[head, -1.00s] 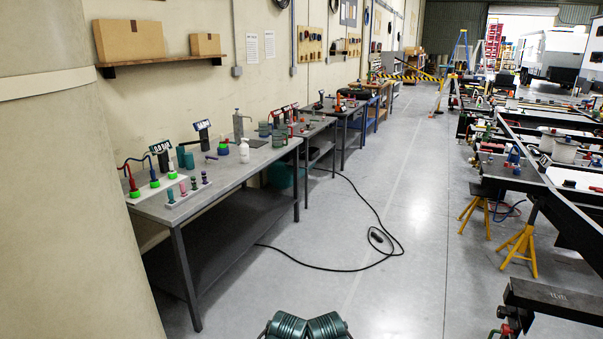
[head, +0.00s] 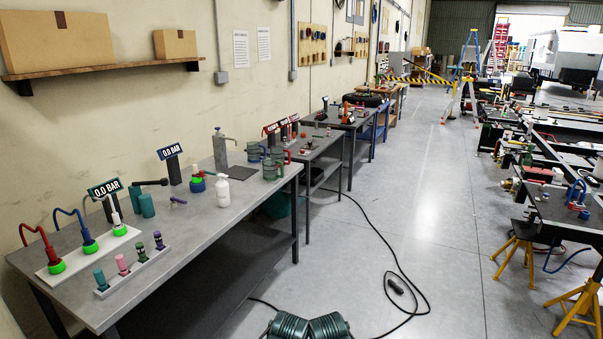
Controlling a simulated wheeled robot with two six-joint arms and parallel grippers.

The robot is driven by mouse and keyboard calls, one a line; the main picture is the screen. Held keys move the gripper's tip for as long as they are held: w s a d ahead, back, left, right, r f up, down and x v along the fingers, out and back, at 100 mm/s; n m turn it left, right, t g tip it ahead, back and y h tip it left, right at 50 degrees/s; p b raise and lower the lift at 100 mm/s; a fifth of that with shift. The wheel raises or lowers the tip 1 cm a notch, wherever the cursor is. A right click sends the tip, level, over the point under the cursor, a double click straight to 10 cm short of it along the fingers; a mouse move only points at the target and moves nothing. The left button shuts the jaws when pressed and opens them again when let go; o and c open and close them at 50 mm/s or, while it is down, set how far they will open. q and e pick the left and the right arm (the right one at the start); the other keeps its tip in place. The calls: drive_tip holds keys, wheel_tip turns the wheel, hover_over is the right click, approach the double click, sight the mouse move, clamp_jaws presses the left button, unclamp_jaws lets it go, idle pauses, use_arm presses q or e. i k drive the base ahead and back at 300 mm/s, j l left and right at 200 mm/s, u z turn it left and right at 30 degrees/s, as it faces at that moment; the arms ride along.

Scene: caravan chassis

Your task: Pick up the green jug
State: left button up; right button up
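Several translucent green jug-like vessels stand together at the far right end of the near grey workbench (head: 225,218). One green jug (head: 270,170) is at the front of the group. Another green vessel (head: 252,153) stands behind it on the left. A third vessel (head: 277,155) is behind on the right, with a red handle beside it. They partly overlap, and I cannot tell which one is the task's jug. Neither of my grippers shows; only ridged green parts of my own body appear at the bottom edge.
A white spray bottle (head: 223,191) and a grey pump dispenser (head: 220,150) stand left of the jugs. Gauge stands and a rack of small bottles (head: 134,272) fill the bench's left part. A black cable (head: 398,286) lies on the otherwise open floor.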

sight(270, 163)
drive_tip(key=i, duration=2.05)
drive_tip(key=i+u, duration=0.2)
drive_tip(key=i, duration=0.25)
drive_tip(key=i+l+u, duration=0.15)
drive_tip(key=i, duration=0.35)
drive_tip(key=i+l+u, duration=0.2)
drive_tip(key=i, duration=0.25)
drive_tip(key=i+l+u, duration=0.15)
drive_tip(key=i, duration=0.3)
drive_tip(key=l, duration=0.1)
